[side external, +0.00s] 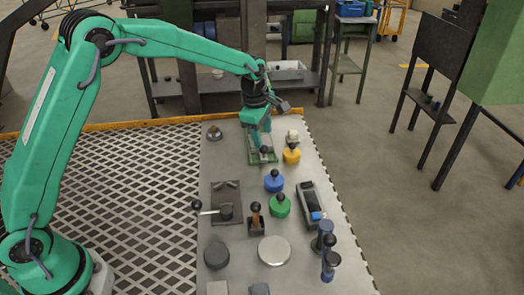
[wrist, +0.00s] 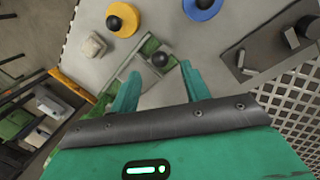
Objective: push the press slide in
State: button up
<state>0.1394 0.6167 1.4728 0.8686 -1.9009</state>
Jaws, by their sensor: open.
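The press slide (side external: 262,157) is a pale plate in a green-railed frame at the far part of the bench. A round black knob (side external: 264,150) stands on its near end. In the wrist view the knob (wrist: 160,59) shows just ahead of and between the fingertips, with the slide plate (wrist: 135,68) beyond it. My gripper (side external: 257,135) is over the frame, pointing down, with its fingers apart. In the wrist view my gripper (wrist: 159,70) is open and empty. I cannot tell whether a finger touches the knob.
Close by are a yellow knobbed disc (side external: 291,154), a blue one (side external: 274,183), a green one (side external: 280,207) and a pale block (side external: 292,136). Nearer are a lever plate (side external: 227,207) and a dark slider unit (side external: 311,205).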

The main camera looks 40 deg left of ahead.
aim_at(264, 146)
jog(key=shift+w+a+f, duration=0.1)
jog(key=shift+w+f, duration=0.05)
jog(key=shift+f, duration=0.75)
jog(key=shift+w+f, duration=0.2)
jog(key=shift+f, duration=0.7)
jog(key=shift+w+a+f, duration=0.1)
jog(key=shift+w+f, duration=0.05)
jog(key=shift+f, duration=0.75)
jog(key=shift+c, duration=0.3)
grip_shut()
